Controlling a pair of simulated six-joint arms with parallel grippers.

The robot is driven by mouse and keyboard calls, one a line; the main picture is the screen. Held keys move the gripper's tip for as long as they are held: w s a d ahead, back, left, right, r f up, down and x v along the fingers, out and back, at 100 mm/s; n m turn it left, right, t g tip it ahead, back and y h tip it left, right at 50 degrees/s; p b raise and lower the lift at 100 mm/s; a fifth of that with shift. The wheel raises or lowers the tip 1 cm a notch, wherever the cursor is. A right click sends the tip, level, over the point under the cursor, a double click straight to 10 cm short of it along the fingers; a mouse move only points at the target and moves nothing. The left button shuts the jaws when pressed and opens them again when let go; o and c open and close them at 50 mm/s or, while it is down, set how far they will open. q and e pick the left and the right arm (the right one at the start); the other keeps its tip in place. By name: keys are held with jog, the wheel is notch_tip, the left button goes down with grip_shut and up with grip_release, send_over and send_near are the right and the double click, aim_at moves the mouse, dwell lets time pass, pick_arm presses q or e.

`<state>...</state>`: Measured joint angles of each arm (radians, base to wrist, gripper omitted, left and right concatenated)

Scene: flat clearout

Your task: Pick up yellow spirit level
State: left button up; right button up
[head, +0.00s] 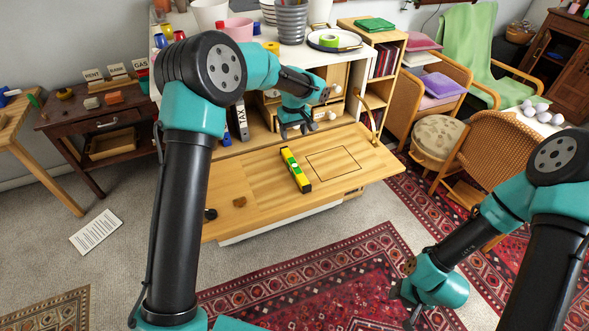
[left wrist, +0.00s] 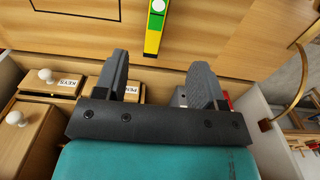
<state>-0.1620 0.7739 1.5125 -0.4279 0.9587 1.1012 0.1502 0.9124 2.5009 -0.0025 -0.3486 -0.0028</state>
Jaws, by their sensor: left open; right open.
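The yellow spirit level (head: 297,170) has green and black parts and lies on the light wooden fold-down board, left of a dark square outline. My left gripper (head: 297,134) is open and empty, above the back edge of the board, beyond the far end of the level. In the left wrist view, the near part of the level (left wrist: 156,25) shows at the top, ahead of the open fingers of my left gripper (left wrist: 160,72) and apart from them. My right gripper (head: 408,308) is open and empty at the lower right, over the patterned rug.
The wooden board (head: 240,180) also carries a small brown item (head: 239,202) and a dark knob-like item (head: 210,214). Behind it is a cabinet with small drawers, labelled in the left wrist view (left wrist: 70,82). A rattan chair (head: 500,150) and round stool (head: 437,137) stand right.

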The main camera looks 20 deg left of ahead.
pick_arm(q)
send_near(295, 166)
jog(key=f, duration=0.5)
jog(key=shift+w+a+f, duration=0.1)
jog(key=shift+a+f, duration=0.05)
jog(key=shift+a, duration=0.1)
jog(key=shift+d+f, duration=0.15)
jog(key=shift+f, duration=2.4)
jog(key=shift+c, duration=0.4)
grip_shut()
jog(key=shift+r, duration=0.15)
